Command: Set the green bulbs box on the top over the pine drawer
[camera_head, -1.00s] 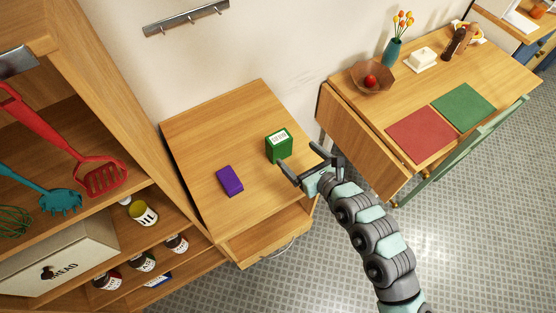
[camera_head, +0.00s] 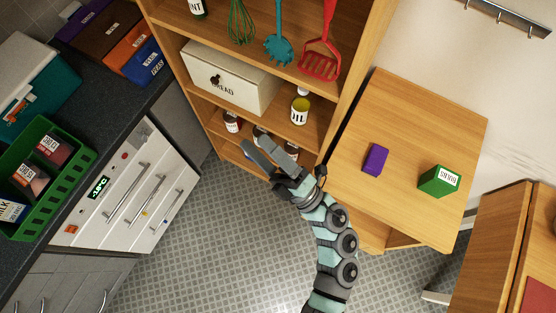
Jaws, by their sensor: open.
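The green bulbs box (camera_head: 438,181), with a white label, stands on the wooden top (camera_head: 408,120) over the pine drawer, toward its right front. A small purple box (camera_head: 375,160) lies on the same top to its left. The drawer unit's front (camera_head: 372,238) shows below the top, partly hidden by my arm. My gripper (camera_head: 262,150) is open and empty, well to the left of the green box, in front of the lower shelves. Nothing touches the green box but the top.
A shelf unit (camera_head: 352,70) with a bread bin (camera_head: 228,82), jars and hanging utensils stands behind my gripper. A dark counter (camera_head: 108,103) with a green crate (camera_head: 72,157) is at left. A folding table (camera_head: 497,235) is at right. Grey floor is clear between.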

